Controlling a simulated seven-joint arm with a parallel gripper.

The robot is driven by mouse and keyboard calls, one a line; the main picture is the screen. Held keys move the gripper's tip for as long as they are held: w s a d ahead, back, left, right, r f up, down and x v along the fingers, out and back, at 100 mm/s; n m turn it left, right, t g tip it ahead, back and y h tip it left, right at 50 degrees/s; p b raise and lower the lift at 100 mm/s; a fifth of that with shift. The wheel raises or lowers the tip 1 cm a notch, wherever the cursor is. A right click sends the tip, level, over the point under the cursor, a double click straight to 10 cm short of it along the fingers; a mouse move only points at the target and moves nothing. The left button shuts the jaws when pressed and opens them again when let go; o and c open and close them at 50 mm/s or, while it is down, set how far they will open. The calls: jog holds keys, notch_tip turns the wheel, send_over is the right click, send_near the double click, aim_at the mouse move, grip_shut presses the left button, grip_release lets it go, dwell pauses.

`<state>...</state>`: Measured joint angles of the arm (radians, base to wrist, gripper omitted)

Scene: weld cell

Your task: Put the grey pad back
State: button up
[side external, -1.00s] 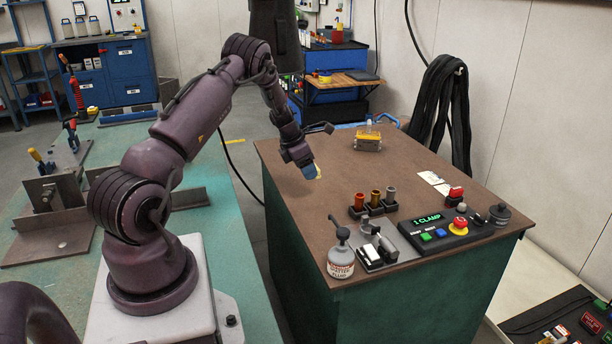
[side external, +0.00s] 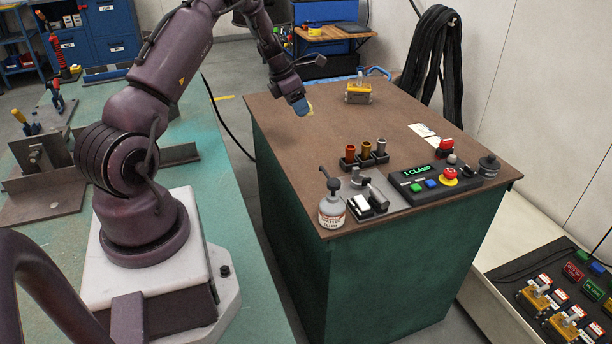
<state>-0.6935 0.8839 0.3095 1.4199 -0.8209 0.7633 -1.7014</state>
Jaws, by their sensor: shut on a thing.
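My gripper (side external: 301,106) is at the far left part of the brown bench top (side external: 330,140). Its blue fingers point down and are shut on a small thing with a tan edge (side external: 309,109). Most of that thing is hidden by the fingers, and I cannot tell whether it is the grey pad or whether it touches the bench. A grey metal tray (side external: 392,207) near the front edge holds a white block (side external: 359,207), a dark block and a grey handled piece. I cannot make out a separate grey pad for certain.
A white pump bottle (side external: 332,212), a rack with several cups (side external: 365,153) and a control box (side external: 440,181) reading "1 CLAMP" stand near the front. A yellow-based device (side external: 358,93) is at the back. The middle of the bench is clear.

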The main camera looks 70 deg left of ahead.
jog(key=s+d+m+g+h, duration=0.15)
jog(key=s+d+m, duration=0.25)
jog(key=s+d, duration=0.55)
jog(key=s+d+m+h, duration=0.2)
jog(key=s+d+m, duration=0.3)
jog(key=d, duration=0.7)
send_over(306, 183)
jog(key=s, duration=0.2)
jog(key=f, duration=0.8)
jog(key=shift+w+a+f, duration=0.2)
jog(key=shift+a+f, duration=0.05)
jog(key=shift+w+a+f, duration=0.1)
jog(key=shift+w+f, duration=0.05)
jog(key=shift+f, duration=0.8)
jog(key=shift+w+a+f, duration=0.1)
jog(key=shift+f, duration=0.8)
jog(key=shift+f, duration=0.1)
jog(key=o, duration=0.9)
